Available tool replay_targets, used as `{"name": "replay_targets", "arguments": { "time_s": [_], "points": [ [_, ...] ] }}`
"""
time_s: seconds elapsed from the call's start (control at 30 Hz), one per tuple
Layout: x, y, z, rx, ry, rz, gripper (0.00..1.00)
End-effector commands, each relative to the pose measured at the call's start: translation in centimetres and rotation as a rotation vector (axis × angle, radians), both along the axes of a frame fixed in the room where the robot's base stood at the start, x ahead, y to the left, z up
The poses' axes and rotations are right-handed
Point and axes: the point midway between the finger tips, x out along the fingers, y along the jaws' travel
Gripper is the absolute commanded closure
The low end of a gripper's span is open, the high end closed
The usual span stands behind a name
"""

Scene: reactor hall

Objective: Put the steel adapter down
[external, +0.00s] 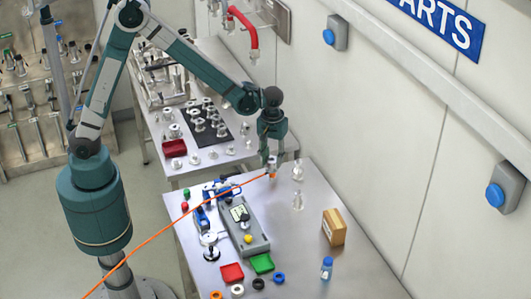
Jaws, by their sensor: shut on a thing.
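My gripper (271,157) points down over the far edge area of the front steel table (325,265). It is shut on a small piece at its fingertips, which I take to be the steel adapter (272,173). The piece is tiny here, with a pale part and an orange patch. I cannot tell whether its lower end touches the table. Two small shiny clear or metal pieces, one farther back (298,171) and one nearer (297,201), stand just right of my gripper.
An orange cable (150,238) runs from near my fingertips to the lower left. A grey device (243,226), red tray (232,273), green tray (262,263), cardboard box (334,228) and blue bottle (327,268) stand on the table. A back table (215,155) holds several metal fittings.

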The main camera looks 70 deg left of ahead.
Motion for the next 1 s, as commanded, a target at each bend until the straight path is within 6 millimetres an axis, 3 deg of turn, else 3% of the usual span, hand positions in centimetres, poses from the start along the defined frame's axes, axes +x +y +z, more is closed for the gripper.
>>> {"name": "replay_targets", "arguments": {
  "time_s": [0.37, 0.7, 1.0],
  "points": [
    [-0.9, -10.3, -0.1, 0.000, 0.000, -0.197, 0.85],
    [-2.9, -19.4, -0.4, 0.000, 0.000, -0.371, 0.85],
    [-5.2, -26.1, -0.6, 0.000, 0.000, -0.502, 0.85]
  ]
}}
